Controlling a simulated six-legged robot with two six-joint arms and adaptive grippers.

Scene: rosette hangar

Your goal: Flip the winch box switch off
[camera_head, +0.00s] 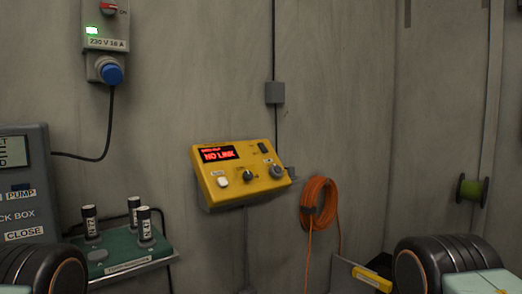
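No box in view carries a readable winch label. A yellow control box (240,177) is fixed to the grey wall near the middle, with a red display reading "NO LINK", a white button (223,182), knobs and a small dark switch (263,147) at its upper right. A grey wall socket box (105,30) at the upper left has a red rotary switch (108,8) beside the letters "ON", a lit green lamp (91,30) and the label "230 V 16 A". I cannot tell which one is the winch box. Neither gripper is in view.
A blue plug (111,74) sits under the socket, its cable running to a grey box (22,185) with "PUMP" and "CLOSE" labels. A green tray (125,255) holds labelled cylinders. An orange cable coil (319,203) and a green spool (472,190) hang on the wall.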

